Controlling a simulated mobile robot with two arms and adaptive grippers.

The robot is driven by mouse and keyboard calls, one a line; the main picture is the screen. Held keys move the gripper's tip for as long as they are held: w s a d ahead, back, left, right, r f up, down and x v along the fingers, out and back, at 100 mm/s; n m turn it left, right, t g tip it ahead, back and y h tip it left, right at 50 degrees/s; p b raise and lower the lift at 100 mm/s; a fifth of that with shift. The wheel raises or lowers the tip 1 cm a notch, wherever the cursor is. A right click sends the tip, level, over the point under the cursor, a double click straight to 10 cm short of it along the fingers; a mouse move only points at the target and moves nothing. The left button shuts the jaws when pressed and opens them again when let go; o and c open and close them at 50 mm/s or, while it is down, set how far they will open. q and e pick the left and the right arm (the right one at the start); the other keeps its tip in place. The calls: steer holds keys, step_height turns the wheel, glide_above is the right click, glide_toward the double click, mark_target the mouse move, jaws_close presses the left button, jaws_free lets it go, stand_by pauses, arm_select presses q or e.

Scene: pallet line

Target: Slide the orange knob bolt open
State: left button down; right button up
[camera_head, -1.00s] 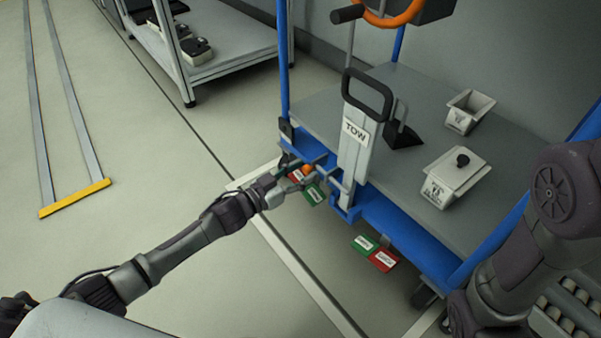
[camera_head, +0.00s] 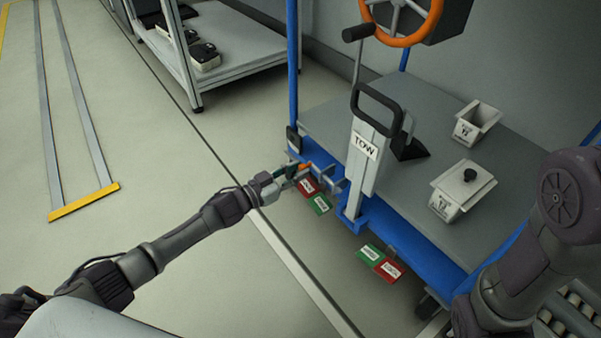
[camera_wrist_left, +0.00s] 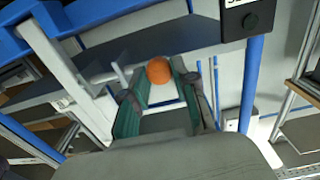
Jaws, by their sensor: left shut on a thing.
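The orange knob (camera_wrist_left: 159,70) of the bolt sits between the tips of my left gripper (camera_wrist_left: 162,95) in the left wrist view. In the head view my left gripper (camera_head: 292,175) is at the front edge of the blue cart, left of the TOW post, shut on the knob (camera_head: 304,167). The fingers hide part of the knob and bolt there. The grey post marked TOW (camera_head: 365,150) stands upright with a black loop handle (camera_head: 377,103). My right arm shows at the right, but its gripper is out of view.
Red and green tags (camera_head: 314,195) hang just below the left gripper, with another pair (camera_head: 380,262) right of the post. An orange handwheel (camera_head: 405,38) is above.

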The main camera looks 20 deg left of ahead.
arm_select(q)
steer(key=shift+w+a, duration=0.15)
steer(key=shift+a, duration=0.1)
steer(key=c, duration=1.2)
jaws_free()
steer(key=o, duration=0.3)
steer(key=v, duration=1.2)
